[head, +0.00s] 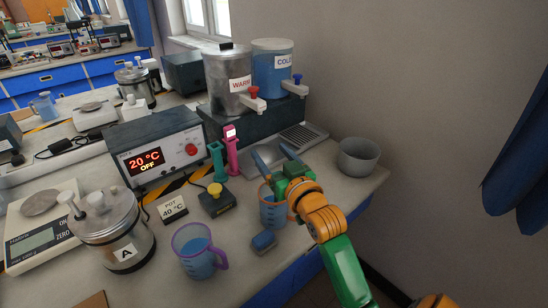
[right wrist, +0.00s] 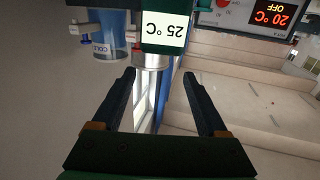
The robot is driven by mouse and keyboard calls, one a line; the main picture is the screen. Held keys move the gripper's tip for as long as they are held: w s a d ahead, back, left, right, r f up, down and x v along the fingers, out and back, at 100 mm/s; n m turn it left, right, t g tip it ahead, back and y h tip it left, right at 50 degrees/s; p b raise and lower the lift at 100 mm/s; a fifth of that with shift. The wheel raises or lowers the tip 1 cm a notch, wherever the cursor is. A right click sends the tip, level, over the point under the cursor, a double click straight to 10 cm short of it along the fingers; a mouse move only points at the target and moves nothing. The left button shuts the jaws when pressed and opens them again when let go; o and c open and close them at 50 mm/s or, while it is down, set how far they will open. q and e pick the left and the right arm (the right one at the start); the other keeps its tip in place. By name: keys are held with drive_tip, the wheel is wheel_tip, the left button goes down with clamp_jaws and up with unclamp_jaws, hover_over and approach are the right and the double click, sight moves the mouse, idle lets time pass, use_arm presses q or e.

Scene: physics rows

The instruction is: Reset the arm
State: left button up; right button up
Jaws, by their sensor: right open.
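My right arm comes in from the lower right in the head view. My right gripper (head: 273,153) is open, with its two dark blue fingers pointing away over the bench near the drip tray. In the right wrist view the fingers (right wrist: 159,75) stand wide apart with nothing between them. My left gripper is not in view.
A pot marked A (head: 120,240) and a heater box (head: 155,150) stand left. A wall (head: 400,80) bounds the right.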

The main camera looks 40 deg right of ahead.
drive_tip(key=s+a, duration=0.1)
drive_tip(key=s, duration=0.5)
drive_tip(key=shift+b, duration=0.35)
drive_tip(key=shift+w, duration=0.1)
